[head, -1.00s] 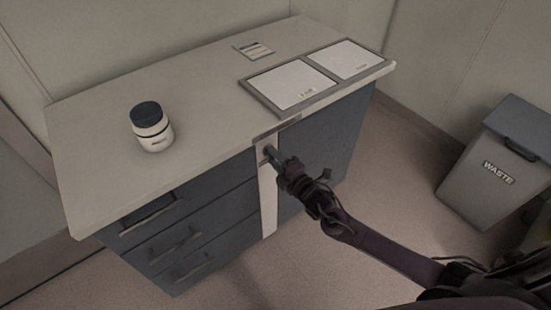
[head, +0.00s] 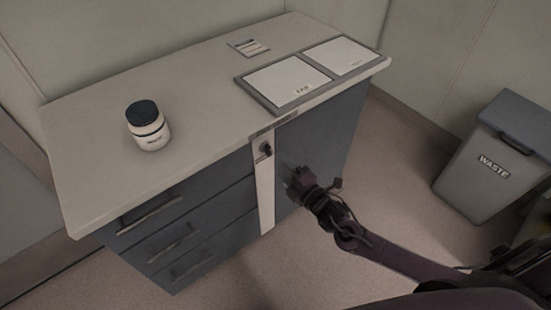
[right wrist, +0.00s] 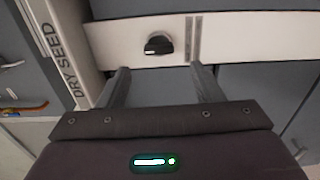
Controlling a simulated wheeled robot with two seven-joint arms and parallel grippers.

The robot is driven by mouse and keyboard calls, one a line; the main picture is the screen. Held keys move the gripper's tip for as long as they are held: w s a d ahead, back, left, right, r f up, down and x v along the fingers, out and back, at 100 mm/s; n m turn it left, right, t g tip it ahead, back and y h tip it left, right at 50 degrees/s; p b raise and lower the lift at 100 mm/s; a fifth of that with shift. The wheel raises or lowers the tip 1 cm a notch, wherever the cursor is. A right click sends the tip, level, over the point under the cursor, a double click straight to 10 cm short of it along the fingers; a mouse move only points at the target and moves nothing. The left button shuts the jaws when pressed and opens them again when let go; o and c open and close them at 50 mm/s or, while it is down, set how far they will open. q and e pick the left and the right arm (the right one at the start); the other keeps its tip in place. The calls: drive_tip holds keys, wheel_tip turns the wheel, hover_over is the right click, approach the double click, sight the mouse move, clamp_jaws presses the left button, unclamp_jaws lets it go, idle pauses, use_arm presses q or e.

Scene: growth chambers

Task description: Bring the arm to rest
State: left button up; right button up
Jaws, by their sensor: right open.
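My right gripper (head: 284,176) is in front of the cabinet, apart from it, a little right of and below a dark knob (head: 266,149) on the white vertical strip (head: 266,190). In the right wrist view the two fingers of the gripper (right wrist: 161,85) are spread with nothing between them. The knob (right wrist: 158,44) there lies beyond the fingertips, on the pale strip, untouched. My left gripper is not in view.
The counter (head: 190,95) holds a dark-lidded white jar (head: 148,128), a small labelled card (head: 249,47) and a grey-framed tray with two white panels (head: 268,100). Drawers (head: 170,240) are at the left. A waste bin (head: 485,160) stands right, with open floor (head: 395,170) between.

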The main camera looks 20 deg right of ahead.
drive_tip(key=shift+v, duration=1.1)
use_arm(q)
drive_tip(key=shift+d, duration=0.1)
use_arm(e)
drive_tip(key=s+d+f+m+g+h+p, duration=0.2)
drive_tip(key=s+d+f+m+g+h, duration=0.3)
drive_tip(key=f, duration=0.6)
drive_tip(key=s+d+f+m+g+h+p, duration=0.1)
drive_tip(key=s+d+f+m+g+p, duration=0.15)
drive_tip(key=s+f+m, duration=0.7)
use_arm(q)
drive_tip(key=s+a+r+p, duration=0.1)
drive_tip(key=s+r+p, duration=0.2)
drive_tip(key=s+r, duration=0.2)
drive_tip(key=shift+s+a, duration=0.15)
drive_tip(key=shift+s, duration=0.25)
use_arm(e)
drive_tip(key=s+a+f+m+g, duration=0.2)
drive_tip(key=s+f+g, duration=0.2)
drive_tip(key=s, duration=0.9)
drive_tip(key=s+a+f+m+g, duration=0.2)
drive_tip(key=s+f+m+g, duration=0.1)
drive_tip(key=s+f, duration=0.7)
drive_tip(key=s+g, duration=0.1)
drive_tip(key=s, duration=0.3)
drive_tip(key=shift+s+a+f, duration=0.2)
drive_tip(key=shift+g, duration=0.25)
